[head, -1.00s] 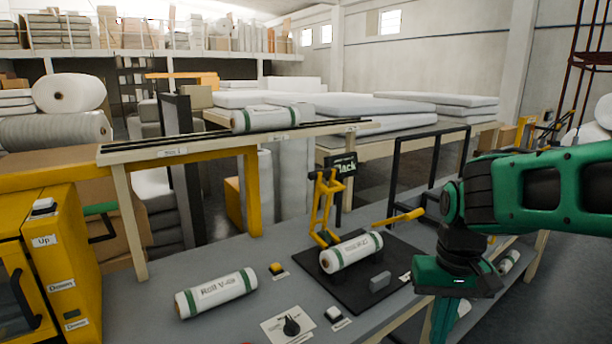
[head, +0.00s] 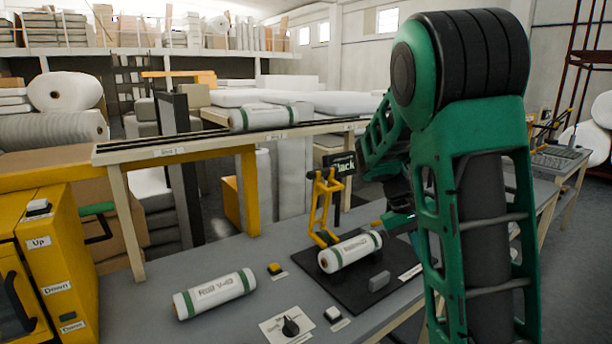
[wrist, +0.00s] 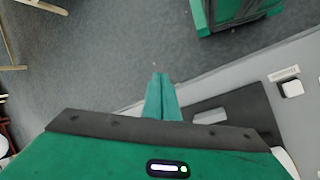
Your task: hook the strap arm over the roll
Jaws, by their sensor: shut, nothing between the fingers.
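A white roll with green bands (head: 350,252) lies on a black base plate (head: 330,278) on the bench. A yellow upright frame (head: 325,206) stands behind the roll. Of the yellow strap arm (head: 377,223), only a short piece shows to the right of the roll; my arm hides the rest. My gripper (wrist: 161,92) is shut and empty in the wrist view, its fingertips over the floor beyond the bench edge, beside the plate. In the head view my arm mostly hides the gripper, and I cannot tell whether it touches the strap arm.
Another roll (head: 215,293) lies on the left of the bench. A yellow button (head: 275,268), a black knob (head: 291,326) and a white button (head: 333,313) are in front. A raised rail (head: 230,143) crosses behind.

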